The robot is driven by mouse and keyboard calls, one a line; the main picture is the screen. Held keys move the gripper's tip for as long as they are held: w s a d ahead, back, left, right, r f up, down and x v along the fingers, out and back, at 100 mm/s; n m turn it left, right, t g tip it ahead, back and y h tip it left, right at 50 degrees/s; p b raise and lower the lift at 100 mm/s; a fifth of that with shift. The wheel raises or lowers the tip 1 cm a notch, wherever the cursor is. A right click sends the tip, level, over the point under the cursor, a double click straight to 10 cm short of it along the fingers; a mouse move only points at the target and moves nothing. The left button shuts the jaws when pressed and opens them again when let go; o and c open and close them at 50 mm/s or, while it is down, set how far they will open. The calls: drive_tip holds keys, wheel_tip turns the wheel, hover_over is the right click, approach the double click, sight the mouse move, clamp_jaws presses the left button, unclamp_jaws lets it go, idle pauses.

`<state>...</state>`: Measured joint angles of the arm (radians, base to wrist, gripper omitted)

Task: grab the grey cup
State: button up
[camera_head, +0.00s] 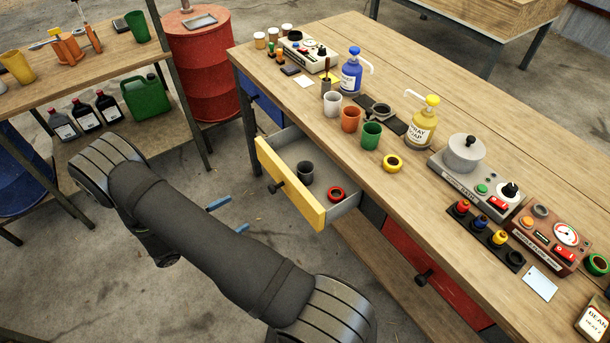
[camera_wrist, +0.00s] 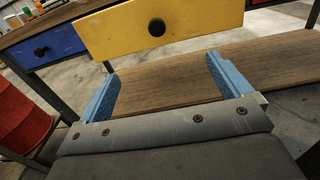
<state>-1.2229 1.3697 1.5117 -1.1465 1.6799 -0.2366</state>
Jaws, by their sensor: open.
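A red ring (camera_head: 336,194) lies in the same drawer to the right of the cup. My gripper (camera_head: 218,216) is in front of the drawer, outside it, and partly hidden behind my arm; its blue fingertips show. In the wrist view my gripper (camera_wrist: 160,85) is open and empty, facing the yellow drawer front (camera_wrist: 158,28) with its black knob. The cup is hidden in the wrist view.
A lower wooden shelf (camera_head: 385,265) runs beneath the drawers. A red drum (camera_head: 199,72) stands left of the bench.

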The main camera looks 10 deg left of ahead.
sight(306, 171)
drive_tip(key=c, duration=0.6)
